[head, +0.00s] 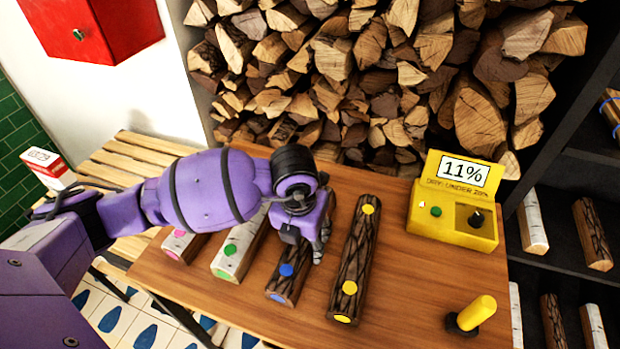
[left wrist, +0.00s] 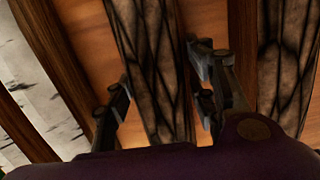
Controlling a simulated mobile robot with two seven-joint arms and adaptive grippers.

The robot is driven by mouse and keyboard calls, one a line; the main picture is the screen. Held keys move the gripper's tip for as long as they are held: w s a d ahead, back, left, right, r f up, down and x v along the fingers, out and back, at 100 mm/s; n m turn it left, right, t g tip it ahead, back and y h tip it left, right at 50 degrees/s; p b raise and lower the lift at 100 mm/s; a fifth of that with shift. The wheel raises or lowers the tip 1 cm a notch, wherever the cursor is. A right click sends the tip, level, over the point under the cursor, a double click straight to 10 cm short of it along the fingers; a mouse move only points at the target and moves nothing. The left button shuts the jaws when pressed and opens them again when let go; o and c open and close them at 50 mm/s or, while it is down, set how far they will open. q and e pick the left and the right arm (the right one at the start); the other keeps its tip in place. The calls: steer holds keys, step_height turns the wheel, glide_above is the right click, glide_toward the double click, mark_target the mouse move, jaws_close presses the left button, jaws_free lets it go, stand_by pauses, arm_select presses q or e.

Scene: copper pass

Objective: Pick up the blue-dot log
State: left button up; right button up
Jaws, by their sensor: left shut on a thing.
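The blue-dot log (head: 287,276) is a short dark-barked log with blue dots on its top and its near end. It lies on the wooden table (head: 220,305) between the white log with green dots (head: 239,246) and the dark log with yellow dots (head: 354,262). My left gripper (head: 305,245) is over its far part and hides that part in the head view. In the left wrist view the two fingers of my left gripper (left wrist: 160,100) stand on either side of the dark log (left wrist: 155,70), shut on it. My right gripper is not in view.
A log with pink dots (head: 181,243) lies at the left of the table. A yellow meter (head: 452,212) reading 11% and a yellow-handled tool (head: 472,314) stand at the right. Stacked firewood (head: 370,75) is behind; a dark shelf (head: 560,170) with logs is at the right.

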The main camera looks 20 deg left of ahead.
arm_select(q)
steer(key=shift+s+a+f, duration=0.1)
steer(key=shift+a+f, duration=0.1)
steer(key=shift+a, duration=0.15)
jaws_close()
